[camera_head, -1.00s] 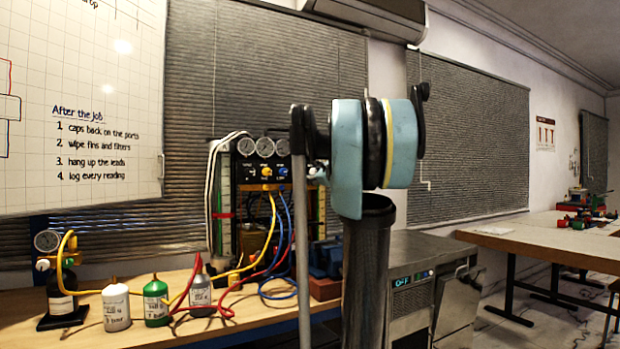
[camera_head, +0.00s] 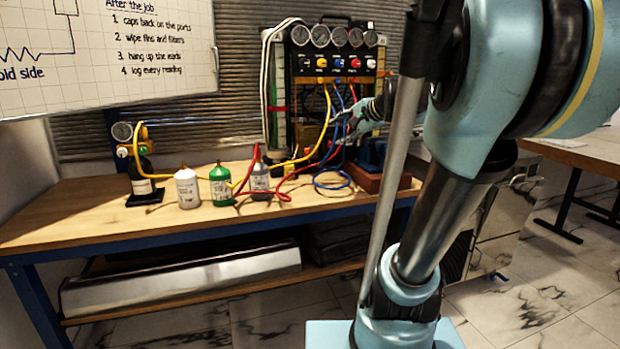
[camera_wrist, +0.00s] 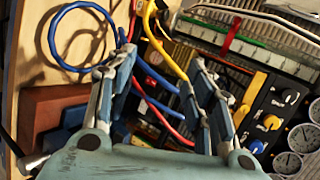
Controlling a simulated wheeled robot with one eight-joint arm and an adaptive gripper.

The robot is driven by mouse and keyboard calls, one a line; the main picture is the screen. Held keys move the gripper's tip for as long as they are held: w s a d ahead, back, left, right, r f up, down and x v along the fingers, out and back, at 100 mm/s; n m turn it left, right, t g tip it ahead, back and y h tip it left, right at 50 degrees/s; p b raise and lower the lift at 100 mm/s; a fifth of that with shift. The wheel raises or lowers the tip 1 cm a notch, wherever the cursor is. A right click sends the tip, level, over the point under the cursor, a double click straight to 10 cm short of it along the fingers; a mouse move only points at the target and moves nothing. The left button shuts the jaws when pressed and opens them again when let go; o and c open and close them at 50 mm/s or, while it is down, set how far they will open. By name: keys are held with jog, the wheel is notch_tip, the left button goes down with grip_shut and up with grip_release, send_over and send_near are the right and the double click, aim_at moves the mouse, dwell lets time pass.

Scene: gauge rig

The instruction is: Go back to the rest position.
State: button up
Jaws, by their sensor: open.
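My gripper (camera_wrist: 166,95) is open in the wrist view, with its two fingers apart. Blue, red and yellow hoses (camera_wrist: 165,75) show in the space between and beyond the fingers; I cannot tell whether any touches them. In the head view my gripper (camera_head: 352,128) is small and partly hidden by my arm, in front of the lower right of the gauge rig (camera_head: 320,62). The rig has a row of gauges and coloured knobs, also seen at the right of the wrist view (camera_wrist: 272,115).
The wooden bench (camera_head: 90,215) holds a black bottle with a gauge (camera_head: 140,175), a white canister (camera_head: 187,188), a green canister (camera_head: 221,186) and a grey one (camera_head: 260,180). A blue vice-like block on a red-brown base (camera_head: 368,175) stands by the rig.

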jog(key=s+d+f+n+g+h, duration=0.3)
jog(key=s+d+f+n, duration=0.1)
jog(key=s+f, duration=0.9)
jog(key=s+d+f+n+g+h, duration=0.4)
jog(key=s+f+n, duration=0.2)
jog(key=s+f, duration=0.8)
jog(key=shift+s+d+f+n+g, duration=0.15)
jog(key=shift+s+f+n+g, duration=0.2)
jog(key=shift+f, duration=0.55)
jog(key=shift+c, duration=1.8)
